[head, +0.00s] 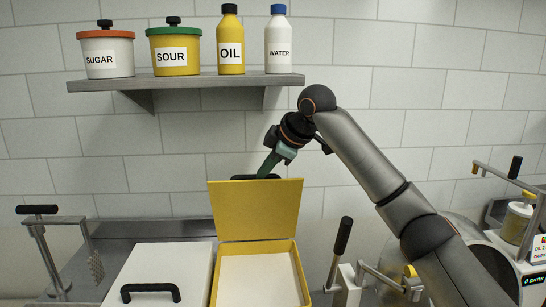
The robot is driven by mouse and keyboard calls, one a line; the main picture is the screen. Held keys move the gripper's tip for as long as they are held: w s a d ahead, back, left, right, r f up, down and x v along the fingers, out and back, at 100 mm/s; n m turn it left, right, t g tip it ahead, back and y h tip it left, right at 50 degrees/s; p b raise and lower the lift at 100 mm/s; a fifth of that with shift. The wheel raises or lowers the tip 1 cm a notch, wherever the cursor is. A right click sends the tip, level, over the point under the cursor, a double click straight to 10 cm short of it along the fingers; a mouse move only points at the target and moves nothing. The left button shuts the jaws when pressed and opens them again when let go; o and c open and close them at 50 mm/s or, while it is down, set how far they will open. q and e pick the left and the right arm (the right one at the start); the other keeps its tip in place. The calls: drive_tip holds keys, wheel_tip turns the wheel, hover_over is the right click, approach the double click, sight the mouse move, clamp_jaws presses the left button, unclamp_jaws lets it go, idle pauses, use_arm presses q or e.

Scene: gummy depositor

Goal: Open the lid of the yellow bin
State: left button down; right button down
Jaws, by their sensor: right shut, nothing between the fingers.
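The yellow bin (215,290) stands at the lower middle with a pale bottom or contents inside. Its yellow lid (254,208) is raised and stands nearly upright at the bin's back edge, so the bin is open. The lid's black handle (255,177) just shows above the top edge, mostly hidden behind the lid. My right gripper (267,166) points down at the lid's top edge, close to the handle. It is shut and empty; I cannot tell whether it touches the lid. My left gripper is not in view.
A closed white bin lid with a black handle (150,291) lies left of the yellow bin. A wall shelf (180,81) with labelled containers hangs above. A black-handled lever (339,240) stands right of the bin, a metal press (45,250) at left. Machines fill the right.

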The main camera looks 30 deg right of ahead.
drive_tip(key=shift+x, duration=0.95)
drive_tip(key=shift+w+d+r, duration=0.2)
drive_tip(key=shift+w+d, duration=0.1)
drive_tip(key=shift+w, duration=0.4)
drive_tip(key=shift+w+d+r, duration=0.2)
drive_tip(key=shift+w+d, duration=0.1)
drive_tip(key=shift+w, duration=0.35)
drive_tip(key=shift+w+d+r, duration=0.1)
drive_tip(key=shift+w+d, duration=0.25)
drive_tip(key=shift+w, duration=0.25)
